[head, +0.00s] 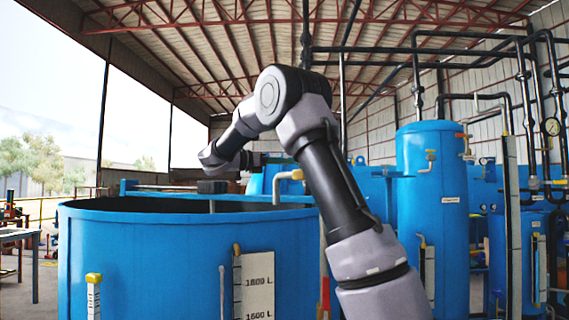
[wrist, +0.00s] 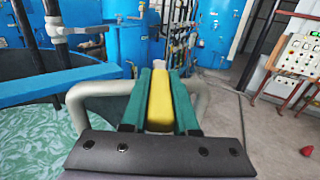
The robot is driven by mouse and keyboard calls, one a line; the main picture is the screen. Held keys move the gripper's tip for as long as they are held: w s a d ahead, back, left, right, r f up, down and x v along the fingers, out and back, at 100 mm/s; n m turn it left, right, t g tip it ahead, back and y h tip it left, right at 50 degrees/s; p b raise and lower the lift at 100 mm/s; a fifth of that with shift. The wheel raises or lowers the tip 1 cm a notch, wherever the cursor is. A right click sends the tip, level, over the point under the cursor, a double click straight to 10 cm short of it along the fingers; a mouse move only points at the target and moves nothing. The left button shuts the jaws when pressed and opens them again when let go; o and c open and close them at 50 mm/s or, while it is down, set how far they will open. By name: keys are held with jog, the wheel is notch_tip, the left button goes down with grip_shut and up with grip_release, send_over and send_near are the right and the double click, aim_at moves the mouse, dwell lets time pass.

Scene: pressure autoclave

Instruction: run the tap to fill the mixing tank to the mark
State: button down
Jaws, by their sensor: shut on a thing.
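The large open blue mixing tank (head: 150,260) fills the lower left of the head view. Its white scale board (head: 258,285) shows 1800 L above 1600 L; I cannot read a level there. In the wrist view, rippled pale green liquid (wrist: 30,125) lies inside the tank at the left. My gripper (wrist: 160,95) has teal fingers shut on a yellow handle (wrist: 160,105), likely the tap's lever. Pale curved tubes show on both sides of the fingers. A beige pipe outlet (head: 288,175) is above the tank rim.
A tall blue vessel (head: 432,190) with pipes and a pressure gauge (head: 552,126) stands at the right. The wrist view shows a control panel (wrist: 297,65) at the right and a small red object (wrist: 307,151) on the open grey floor. A table (head: 20,237) stands far left.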

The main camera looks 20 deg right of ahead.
jog(key=shift+r, duration=0.1)
jog(key=c, duration=0.7)
grip_release()
jog(key=a, duration=0.7)
jog(key=s+a, duration=0.1)
jog(key=a, duration=0.2)
jog(key=shift+a, duration=0.4)
